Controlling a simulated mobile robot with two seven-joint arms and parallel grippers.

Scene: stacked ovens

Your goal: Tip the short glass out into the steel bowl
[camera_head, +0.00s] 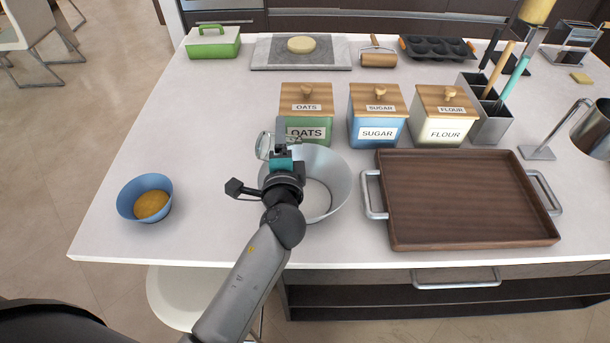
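The steel bowl (335,178) stands on the white counter in front of the canisters, partly hidden behind my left arm. My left gripper (279,140) is over the left part of the bowl. The short glass (264,146), small and clear, is at its fingers, at the bowl's left rim as seen from here, and looks tilted. The gripper seems shut on it, though the wrist hides part of the grip. I cannot make out the glass's contents. My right gripper is not in view.
A blue bowl (130,198) with orange-brown contents stands at the left. A wooden tray (460,198) with metal handles lies to the right. Oats (306,100), sugar (377,108) and flour (440,112) canisters stand behind. The counter between the blue and steel bowls is clear.

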